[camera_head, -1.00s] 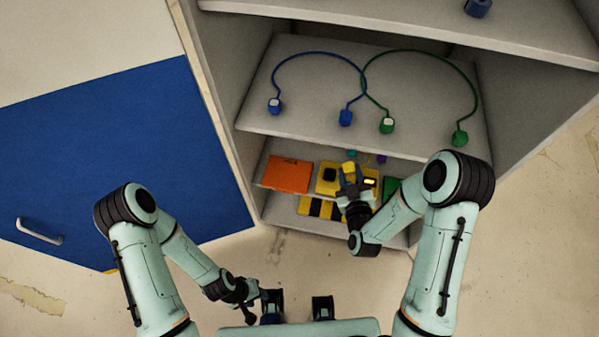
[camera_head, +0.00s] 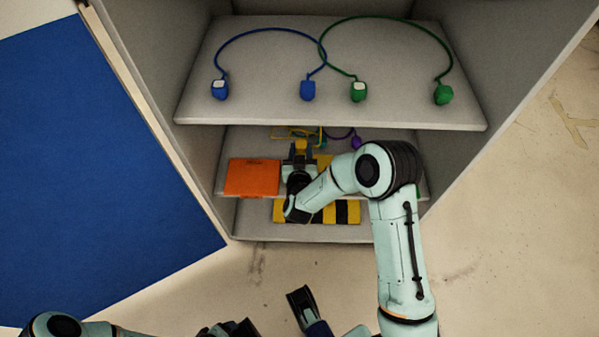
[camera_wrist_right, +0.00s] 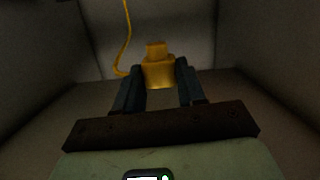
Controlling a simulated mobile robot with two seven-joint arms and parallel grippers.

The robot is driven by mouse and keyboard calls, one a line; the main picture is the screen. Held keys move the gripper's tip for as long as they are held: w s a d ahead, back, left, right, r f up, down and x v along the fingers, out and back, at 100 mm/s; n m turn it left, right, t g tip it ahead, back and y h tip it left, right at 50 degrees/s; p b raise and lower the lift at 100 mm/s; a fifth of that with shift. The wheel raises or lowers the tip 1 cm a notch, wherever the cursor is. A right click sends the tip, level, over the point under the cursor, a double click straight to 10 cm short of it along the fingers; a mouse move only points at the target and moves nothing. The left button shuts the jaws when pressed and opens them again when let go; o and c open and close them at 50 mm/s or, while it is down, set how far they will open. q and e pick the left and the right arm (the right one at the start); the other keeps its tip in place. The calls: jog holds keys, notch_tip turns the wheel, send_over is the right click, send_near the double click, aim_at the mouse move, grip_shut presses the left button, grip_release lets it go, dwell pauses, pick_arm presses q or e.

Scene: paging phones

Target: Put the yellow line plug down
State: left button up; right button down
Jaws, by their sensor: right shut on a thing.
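The yellow line plug (camera_head: 300,145) is between the fingers of my right gripper (camera_head: 298,152), inside the middle compartment of the shelf unit. In the right wrist view the yellow plug (camera_wrist_right: 158,72) sits upright between the two dark fingers (camera_wrist_right: 160,82), which are shut on it. A yellow cord (camera_wrist_right: 127,38) hangs to its left. Whether the plug touches the shelf board is unclear.
An orange panel (camera_head: 252,178) stands left of my right gripper. A purple plug (camera_head: 356,143) lies behind, to the right. The shelf above holds blue plugs (camera_head: 308,90) and green plugs (camera_head: 443,94) on cords. A yellow-black striped piece (camera_head: 345,211) is below. Side walls enclose the compartment.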

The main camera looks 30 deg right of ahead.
notch_tip(320, 180, down, 8)
jog(key=shift+f+b, duration=0.2)
jog(key=shift+b, duration=0.85)
pick_arm(q)
jog(key=shift+t+y, duration=0.3)
jog(key=shift+t, duration=0.3)
jog(key=w+f, duration=0.1)
jog(key=w+a, duration=0.1)
jog(key=w+a+f, duration=0.1)
jog(key=shift+w+f, duration=0.35)
jog(key=shift+w, duration=0.05)
pick_arm(e)
jog(key=shift+f, duration=0.2)
jog(key=shift+f, duration=0.25)
jog(key=c, duration=0.6)
grip_release()
jog(key=shift+c, duration=0.2)
pick_arm(q)
jog(key=shift+w+a+f, duration=0.1)
jog(key=shift+w+a, duration=0.05)
jog(key=shift+w, duration=0.05)
pick_arm(e)
jog(key=shift+r, duration=0.1)
